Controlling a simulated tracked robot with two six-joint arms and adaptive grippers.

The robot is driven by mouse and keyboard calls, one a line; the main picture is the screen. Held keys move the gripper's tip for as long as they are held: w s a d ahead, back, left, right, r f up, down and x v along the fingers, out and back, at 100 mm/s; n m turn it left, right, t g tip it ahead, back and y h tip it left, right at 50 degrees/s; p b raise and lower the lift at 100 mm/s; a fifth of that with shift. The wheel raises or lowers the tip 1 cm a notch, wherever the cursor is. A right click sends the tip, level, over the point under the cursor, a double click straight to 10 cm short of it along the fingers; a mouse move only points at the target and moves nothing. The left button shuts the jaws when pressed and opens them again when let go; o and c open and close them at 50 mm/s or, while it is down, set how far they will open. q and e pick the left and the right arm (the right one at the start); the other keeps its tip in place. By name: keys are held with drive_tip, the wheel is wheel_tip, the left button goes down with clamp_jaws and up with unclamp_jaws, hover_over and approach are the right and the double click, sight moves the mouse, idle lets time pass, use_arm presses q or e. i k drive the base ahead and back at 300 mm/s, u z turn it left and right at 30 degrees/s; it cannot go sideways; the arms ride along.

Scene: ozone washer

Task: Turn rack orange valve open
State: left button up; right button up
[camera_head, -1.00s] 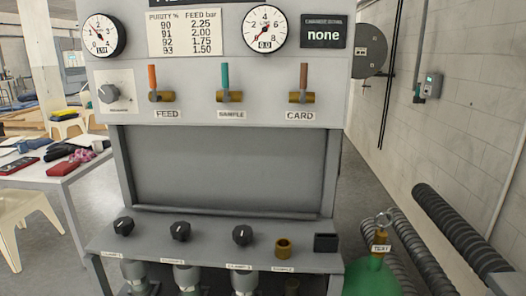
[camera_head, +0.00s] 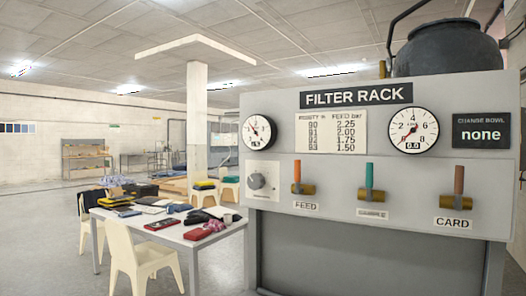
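The filter rack (camera_head: 276,222) stands at the right, a grey panel headed FILTER RACK. The orange-handled valve (camera_head: 297,173) is above the FEED label, with its handle upright on a brass body. To its right are a teal-handled valve (camera_head: 369,178) and a brown-handled valve (camera_head: 459,183) above the CARD label, both handles upright too. A round gauge (camera_head: 257,132) is at the panel's upper left. A second gauge (camera_head: 413,130) on the right reads 0.0. Neither gripper shows in the head view.
A grey knob (camera_head: 258,181) sits left of the orange valve. A white table (camera_head: 177,238) holding books and cloths stands left of the rack, with a cream chair (camera_head: 143,258) in front. A dark tank (camera_head: 447,50) rises behind the rack. Open floor lies at the far left.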

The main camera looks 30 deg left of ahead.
sight(298, 176)
drive_tip(key=u, duration=3.1)
drive_tip(key=i, duration=0.15)
drive_tip(key=z, duration=4.4)
drive_tip(key=k, duration=1.45)
drive_tip(key=u, duration=1.1)
drive_tip(key=i, duration=0.7)
drive_tip(key=u, duration=0.1)
